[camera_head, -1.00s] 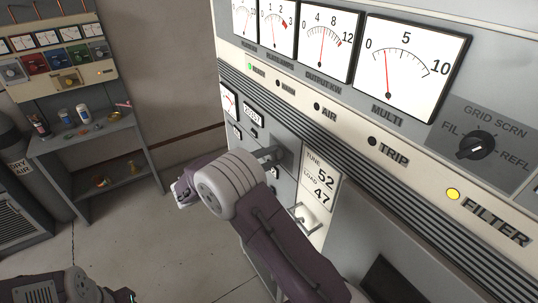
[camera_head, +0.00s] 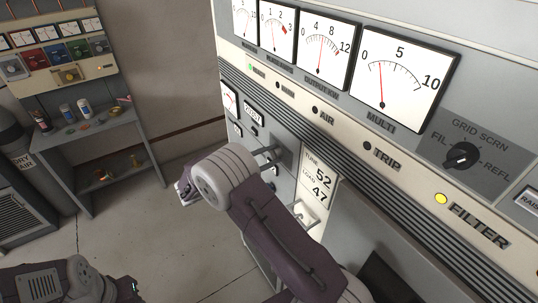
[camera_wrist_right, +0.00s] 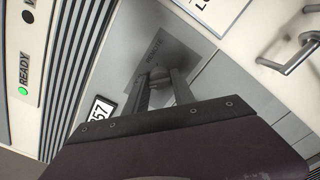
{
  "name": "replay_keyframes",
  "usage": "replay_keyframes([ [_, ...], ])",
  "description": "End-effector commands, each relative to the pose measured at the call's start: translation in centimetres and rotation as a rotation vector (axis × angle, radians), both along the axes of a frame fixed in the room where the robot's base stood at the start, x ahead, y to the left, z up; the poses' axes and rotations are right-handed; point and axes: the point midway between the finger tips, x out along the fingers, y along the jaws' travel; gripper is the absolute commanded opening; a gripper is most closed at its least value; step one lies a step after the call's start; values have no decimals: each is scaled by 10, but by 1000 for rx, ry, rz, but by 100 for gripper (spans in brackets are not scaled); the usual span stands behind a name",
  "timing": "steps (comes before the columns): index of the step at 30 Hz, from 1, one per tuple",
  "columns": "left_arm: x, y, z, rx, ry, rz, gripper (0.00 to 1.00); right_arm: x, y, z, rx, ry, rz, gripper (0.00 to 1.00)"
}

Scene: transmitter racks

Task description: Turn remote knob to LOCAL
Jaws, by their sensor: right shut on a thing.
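The remote knob (camera_wrist_right: 157,72) sits on a grey plate marked REMOTE (camera_wrist_right: 153,52) in the right wrist view. My right gripper (camera_wrist_right: 160,78) is shut on it, one finger on each side. The fingers cover much of the knob, so I cannot tell which way it points. The LOCAL marking is not visible. In the head view my right gripper (camera_head: 267,158) reaches the panel left of the TUNE and LOAD counters. My left arm shows at the bottom left, but I do not see its gripper fingers.
A metal handle (camera_wrist_right: 290,55) sticks out of the panel near the gripper. Large meters (camera_head: 403,76), a GRID SCRN knob (camera_head: 463,156) and a lit FILTER lamp (camera_head: 441,198) are on the cabinet. A shelf (camera_head: 100,135) with small items stands at the left; floor between is clear.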

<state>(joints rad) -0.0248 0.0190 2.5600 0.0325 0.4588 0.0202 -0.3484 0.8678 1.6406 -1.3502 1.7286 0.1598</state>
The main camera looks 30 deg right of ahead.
Motion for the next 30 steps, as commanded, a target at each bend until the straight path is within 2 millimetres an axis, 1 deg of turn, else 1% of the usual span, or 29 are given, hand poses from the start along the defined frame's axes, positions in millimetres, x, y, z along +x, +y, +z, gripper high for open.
replay_keyframes([
  [12,0,0,1,0,0,0,36,0,0,2,-5,5,0,0],
  [13,0,0,1,0,0,0,36,0,0,2,-5,5,0,39],
  [14,0,0,1,0,0,0,36,0,0,2,-5,5,0,47],
  [15,0,0,1,0,0,0,36,0,0,2,-5,4,0,51],
  [24,0,0,-1,0,0,0,36,0,2,0,-2,4,1,51],
  [26,0,0,-5,0,0,0,36,0,8,-2,-2,4,2,51],
  [29,0,0,-16,0,0,0,36,-1,28,-5,-1,1,4,51],
  [30,0,0,-20,0,0,0,36,-2,38,-5,-1,1,5,51],
])
